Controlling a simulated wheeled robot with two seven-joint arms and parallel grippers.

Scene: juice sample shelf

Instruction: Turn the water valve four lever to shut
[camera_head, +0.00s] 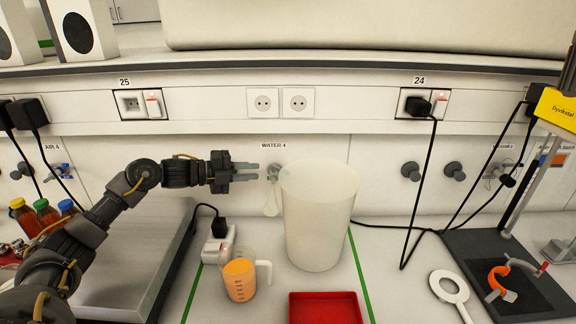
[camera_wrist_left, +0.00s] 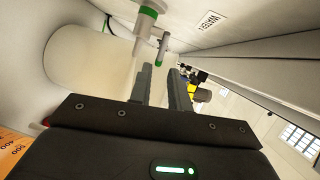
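The water valve four (camera_head: 273,172) is a pale fitting on the wall panel under the label "WATER 4". Its pale spout hangs below it, beside a tall white container. My left gripper (camera_head: 258,171) points right at the valve, its fingertips just left of it. In the left wrist view a grey, green-banded piece of the fitting (camera_wrist_left: 162,48) shows just beyond the fingertips (camera_wrist_left: 160,70), and a larger green-banded part (camera_wrist_left: 147,14) is above. The fingers are apart with nothing visible between them. I cannot clearly tell the lever's angle. My right gripper is out of view.
The tall white container (camera_head: 318,225) stands right of and below the valve. A jug of orange liquid (camera_head: 239,281), a white power strip (camera_head: 219,243) and a red tray (camera_head: 325,308) are on the bench. Sockets line the panel above.

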